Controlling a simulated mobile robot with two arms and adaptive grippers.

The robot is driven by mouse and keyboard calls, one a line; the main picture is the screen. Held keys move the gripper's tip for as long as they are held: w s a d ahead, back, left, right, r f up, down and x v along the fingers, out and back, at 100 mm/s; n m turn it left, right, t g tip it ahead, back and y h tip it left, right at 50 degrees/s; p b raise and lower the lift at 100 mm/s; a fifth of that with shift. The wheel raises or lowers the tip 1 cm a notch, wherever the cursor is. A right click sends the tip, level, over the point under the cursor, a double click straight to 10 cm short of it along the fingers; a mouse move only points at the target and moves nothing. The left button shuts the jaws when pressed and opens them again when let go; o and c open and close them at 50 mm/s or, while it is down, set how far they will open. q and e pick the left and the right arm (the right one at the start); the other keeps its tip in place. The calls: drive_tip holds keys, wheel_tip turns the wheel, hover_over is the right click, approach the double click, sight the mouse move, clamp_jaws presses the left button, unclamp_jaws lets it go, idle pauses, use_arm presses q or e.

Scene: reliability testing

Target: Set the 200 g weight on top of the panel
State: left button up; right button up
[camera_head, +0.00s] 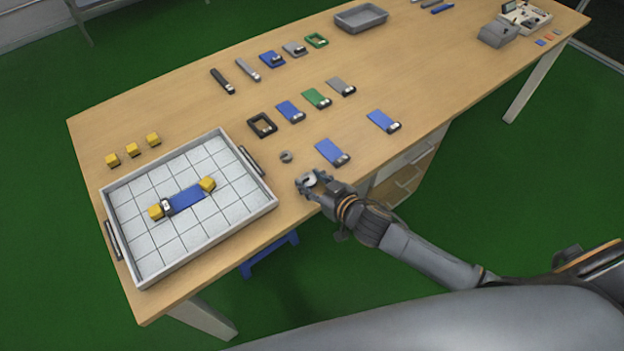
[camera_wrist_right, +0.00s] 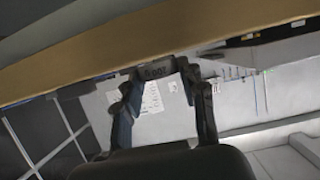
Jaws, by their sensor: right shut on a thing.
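The blue panel (camera_head: 187,197) lies in the white-gridded tray (camera_head: 128,225), its two ends at yellow blocks (camera_head: 156,212) and (camera_head: 207,184). My right gripper (camera_head: 309,183) is at the table's front edge, right of the tray. It is shut on a small grey weight, which also shows between the fingertips in the right wrist view (camera_wrist_right: 158,70). Its marking is too small to read surely, so I take it as the 200 g weight. Another grey slotted weight (camera_head: 286,157) lies on the table just behind the gripper. My left gripper is not in view.
Blue panels (camera_head: 332,152) and (camera_head: 384,121) lie on the table beyond my right gripper. The tray has raised walls and dark handles (camera_head: 251,161). Three yellow blocks (camera_head: 133,149) stand behind it. A grey bin (camera_head: 361,18) stands at the far side.

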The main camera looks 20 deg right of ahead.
drive_tip(key=shift+f, duration=0.15)
drive_tip(key=o, duration=1.3)
drive_tip(key=shift+f+b, duration=0.15)
drive_tip(key=shift+b, duration=0.4)
drive_tip(key=v, duration=1.4)
drive_tip(key=shift+w+r, duration=0.2)
drive_tip(key=shift+r, duration=0.2)
drive_tip(key=shift+a, duration=0.1)
